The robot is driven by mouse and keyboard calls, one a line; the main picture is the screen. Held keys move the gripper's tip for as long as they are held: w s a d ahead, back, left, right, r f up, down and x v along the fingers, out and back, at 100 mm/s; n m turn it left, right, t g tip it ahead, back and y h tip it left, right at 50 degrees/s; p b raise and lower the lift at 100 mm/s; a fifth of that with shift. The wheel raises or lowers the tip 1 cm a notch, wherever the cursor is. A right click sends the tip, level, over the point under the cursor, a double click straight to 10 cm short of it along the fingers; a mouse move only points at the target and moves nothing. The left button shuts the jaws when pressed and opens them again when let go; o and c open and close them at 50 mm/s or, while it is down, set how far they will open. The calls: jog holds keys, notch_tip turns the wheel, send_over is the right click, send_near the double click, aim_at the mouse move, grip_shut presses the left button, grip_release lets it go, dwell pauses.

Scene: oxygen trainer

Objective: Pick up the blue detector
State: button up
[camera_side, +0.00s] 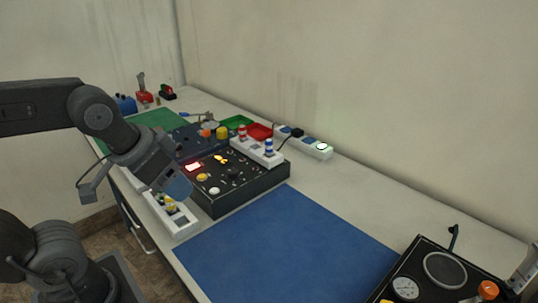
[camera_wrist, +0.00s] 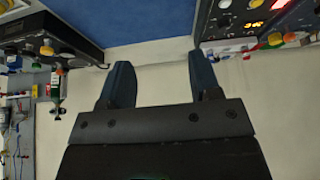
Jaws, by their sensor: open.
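A small blue-and-white striped upright piece (camera_side: 269,146) stands in a white holder (camera_side: 257,152) behind the black control box, beside a red-and-white one (camera_side: 242,132). It is the likeliest blue detector, but the picture is too small to be sure. My gripper (camera_side: 178,190) is in front of the black control box's left side, above the white tray, well apart from the striped piece. In the wrist view my gripper (camera_wrist: 163,78) has its two dark blue fingers spread, with nothing between them. I cannot make out the striped piece in the wrist view.
The black control box (camera_side: 236,186) has a lit red display and knobs. A white tray (camera_side: 177,222) with yellow-topped parts lies at the front edge. The blue mat (camera_side: 285,250) is bare. A power strip (camera_side: 318,150) lies behind; a black gauge panel (camera_side: 425,270) is at right.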

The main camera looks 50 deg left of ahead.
jog(key=w+a+r+n, duration=0.2)
jog(key=w+r, duration=0.2)
jog(key=w, duration=0.4)
jog(key=n+g+y, duration=0.2)
jog(key=n+y, duration=0.1)
jog(key=n, duration=0.4)
send_over(269, 141)
jog(key=s+d, duration=0.4)
notch_tip(269, 141, down, 6)
jog(key=x, duration=0.8)
jog(key=shift+w+a+f, duration=0.15)
jog(key=shift+a+f, duration=0.05)
jog(key=shift+a, duration=0.2)
jog(key=shift+x, duration=2.65)
jog(key=shift+a+r, duration=0.1)
jog(key=shift+c, duration=0.2)
jog(key=c, duration=1)
